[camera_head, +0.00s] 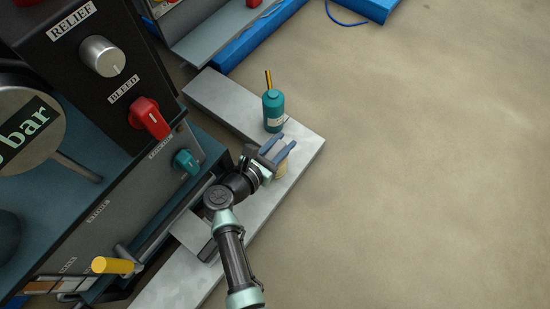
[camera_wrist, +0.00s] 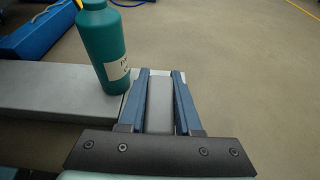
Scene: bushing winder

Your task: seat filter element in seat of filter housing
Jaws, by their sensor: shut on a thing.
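My gripper (camera_head: 275,146) is over the grey bench ledge, its two blue fingers closed on a pale piece. In the wrist view a plain grey face (camera_wrist: 160,104) fills the gap between the fingers (camera_wrist: 162,85); the rest of the piece is hidden. I cannot pick out the filter housing or its seat with certainty in either view.
A teal bottle (camera_head: 273,111) with a white label stands on the ledge (camera_head: 222,98) close to my gripper; it also shows in the wrist view (camera_wrist: 102,45). The machine panel has a red knob (camera_head: 149,118), a teal knob (camera_head: 186,162) and a yellow handle (camera_head: 113,265). Open floor lies right.

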